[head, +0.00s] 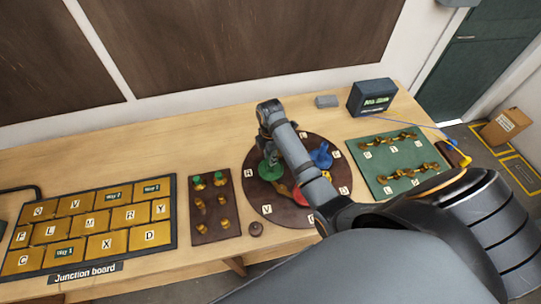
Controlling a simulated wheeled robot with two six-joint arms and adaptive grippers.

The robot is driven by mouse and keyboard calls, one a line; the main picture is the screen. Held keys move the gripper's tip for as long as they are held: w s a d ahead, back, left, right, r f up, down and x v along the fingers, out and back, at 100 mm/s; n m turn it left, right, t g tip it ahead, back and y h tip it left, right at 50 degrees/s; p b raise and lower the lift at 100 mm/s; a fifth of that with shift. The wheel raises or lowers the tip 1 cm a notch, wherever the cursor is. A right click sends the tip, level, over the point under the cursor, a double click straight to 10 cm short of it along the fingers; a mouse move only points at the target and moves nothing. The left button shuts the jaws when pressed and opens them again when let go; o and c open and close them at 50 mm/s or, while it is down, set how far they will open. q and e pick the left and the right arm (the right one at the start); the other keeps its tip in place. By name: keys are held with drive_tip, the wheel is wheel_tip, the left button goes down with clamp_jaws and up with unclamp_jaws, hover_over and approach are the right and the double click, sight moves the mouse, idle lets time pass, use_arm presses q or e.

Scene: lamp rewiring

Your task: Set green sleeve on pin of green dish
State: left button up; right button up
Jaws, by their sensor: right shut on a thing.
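The green dish (265,173) sits on the left part of the round dark-brown turntable (262,205). My right gripper (268,150) points down just above the green dish. It is shut on a small green piece, taken to be the green sleeve, which is mostly hidden by the fingers and blends with the dish. The pin of the dish is also hidden, so I cannot tell whether the sleeve touches it. My left gripper is not in view.
A blue dish (321,156) and a red dish (304,196) share the turntable, partly behind my arm. A brown rack (205,232) holds green-topped and brass pieces. The junction board (171,235) lies left; a green board (368,158) with brass parts and a dark box (371,97) stand right.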

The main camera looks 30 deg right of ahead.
drive_tip(key=shift+f, duration=0.35)
drive_tip(key=o, duration=1)
drive_tip(key=shift+r, duration=0.2)
wheel_tip(320, 180, up, 7)
drive_tip(key=shift+r, duration=0.1)
